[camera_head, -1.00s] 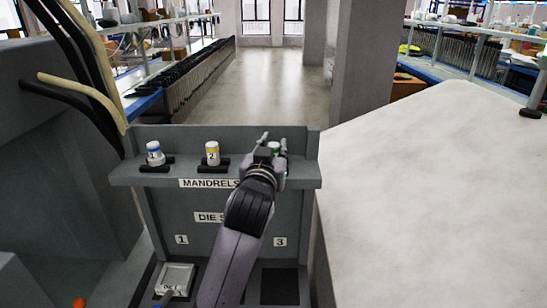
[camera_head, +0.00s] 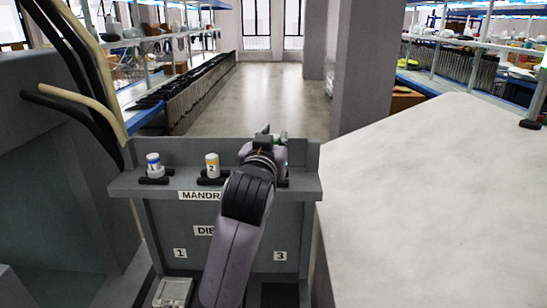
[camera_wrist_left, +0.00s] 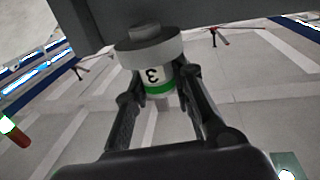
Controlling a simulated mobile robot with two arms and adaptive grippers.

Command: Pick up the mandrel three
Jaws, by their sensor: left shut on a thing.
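Mandrel three (camera_wrist_left: 157,78) shows in the left wrist view as a white cylinder with a "3" label, a green band and a wide grey end. My left gripper (camera_wrist_left: 160,88) is shut on it, with one finger on each side. In the head view my left gripper (camera_head: 271,133) is above the right end of the grey mandrel shelf (camera_head: 130,186). The wrist and fingers mostly hide the mandrel there. I cannot tell its exact height over the shelf. My right gripper is not in view.
Mandrel one (camera_head: 154,164), with a blue band, and mandrel two (camera_head: 212,165), with a yellow band, stand on the shelf to the left in black holders. A pale worktop (camera_head: 430,200) lies to the right. Cables (camera_head: 80,65) hang at the left.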

